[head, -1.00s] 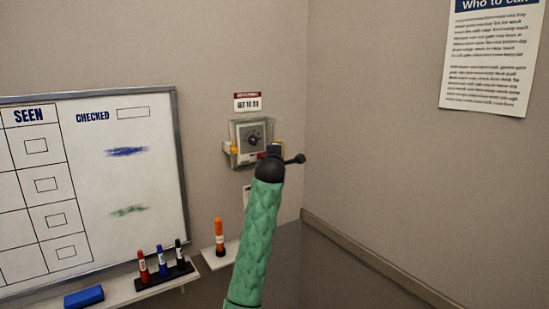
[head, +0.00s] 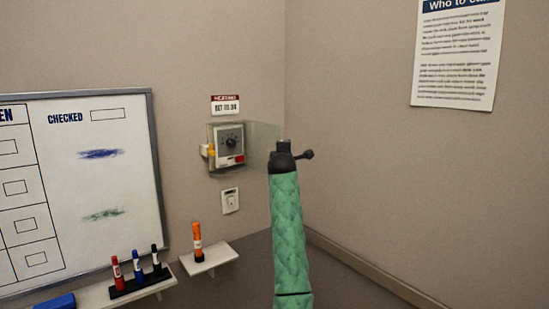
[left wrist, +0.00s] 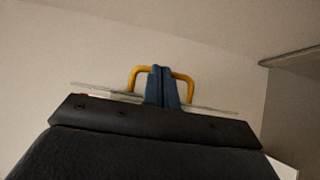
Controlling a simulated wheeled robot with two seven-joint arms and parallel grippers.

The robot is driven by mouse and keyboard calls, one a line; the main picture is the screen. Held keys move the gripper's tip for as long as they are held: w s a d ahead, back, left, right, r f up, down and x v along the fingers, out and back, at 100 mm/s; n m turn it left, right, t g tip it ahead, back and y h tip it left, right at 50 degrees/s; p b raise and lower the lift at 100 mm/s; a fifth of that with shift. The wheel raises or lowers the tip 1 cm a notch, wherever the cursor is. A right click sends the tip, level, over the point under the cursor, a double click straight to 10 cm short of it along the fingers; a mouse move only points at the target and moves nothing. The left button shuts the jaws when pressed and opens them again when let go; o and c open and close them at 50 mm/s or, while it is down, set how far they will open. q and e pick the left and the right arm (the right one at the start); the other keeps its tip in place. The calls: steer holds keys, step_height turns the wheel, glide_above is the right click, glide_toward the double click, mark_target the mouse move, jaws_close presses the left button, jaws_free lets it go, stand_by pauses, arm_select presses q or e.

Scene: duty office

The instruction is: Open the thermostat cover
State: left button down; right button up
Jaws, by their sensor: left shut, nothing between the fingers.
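The thermostat (head: 229,141), a pale box with a dark round dial and a red mark, is on the wall in the head view. Its clear cover (head: 262,137) stands swung out from the box's right side, its far edge by my left gripper (head: 284,153). In the left wrist view, my left gripper's blue fingers (left wrist: 161,70) are shut together with nothing between them. A yellow loop handle (left wrist: 137,73) arches on both sides of the fingers; whether they touch it I cannot tell. The fingertips are hidden in the head view. My right gripper is out of view.
A label (head: 225,105) is above the thermostat and a wall switch (head: 230,201) below. A whiteboard (head: 130,180) hangs left. The wall corner and a poster (head: 457,55) are right.

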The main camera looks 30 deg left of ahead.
arm_select(q)
steer(key=w+d, duration=0.1)
steer(key=w, duration=0.5)
steer(key=shift+w+b, duration=0.15)
steer(key=shift+b, duration=0.25)
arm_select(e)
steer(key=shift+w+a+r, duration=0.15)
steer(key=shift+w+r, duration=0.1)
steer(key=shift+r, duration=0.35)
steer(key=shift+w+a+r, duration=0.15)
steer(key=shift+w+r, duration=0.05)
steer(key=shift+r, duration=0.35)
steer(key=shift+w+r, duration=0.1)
arm_select(q)
steer(key=shift+d, duration=0.1)
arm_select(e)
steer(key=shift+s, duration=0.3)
